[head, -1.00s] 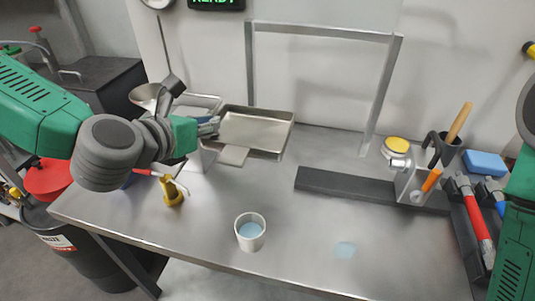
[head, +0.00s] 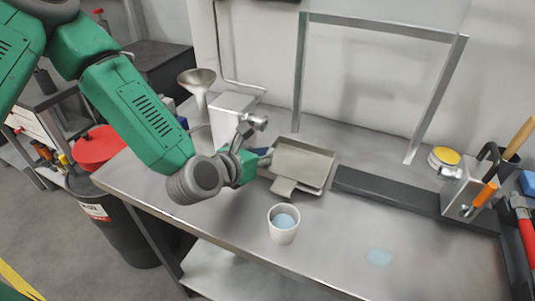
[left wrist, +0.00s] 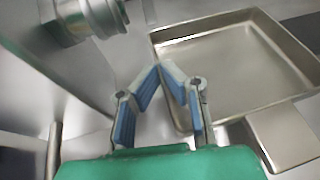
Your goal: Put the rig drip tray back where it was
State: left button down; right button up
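The drip tray (head: 303,165) is a shallow square metal pan with a flat tab (head: 283,187) on its near side. It looks level, low over or on the bench, right of the metal rig box (head: 232,112) and its tap (head: 258,122); whether it touches the bench is unclear. My left gripper (head: 266,160) is at the tray's left edge. In the left wrist view, the fingertips (left wrist: 164,70) nearly meet at the rim of the tray (left wrist: 235,65), seemingly pinching it. The tap also shows there (left wrist: 85,18). My right gripper is out of view.
A white cup (head: 283,224) with blue contents stands in front of the tray. A dark bar (head: 385,190) runs right of it to a tool holder (head: 466,190). A funnel (head: 197,80) is behind my left arm. The front right of the bench (head: 430,255) is clear apart from a blue patch.

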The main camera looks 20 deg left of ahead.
pick_arm(q)
jog(key=shift+w+d+f, duration=0.15)
jog(key=shift+w+f, duration=0.05)
jog(key=shift+w, duration=0.3)
jog(key=shift+f, duration=0.4)
jog(key=shift+f, duration=0.1)
jog(key=c, duration=1.7)
grip_release()
jog(key=shift+s, duration=0.1)
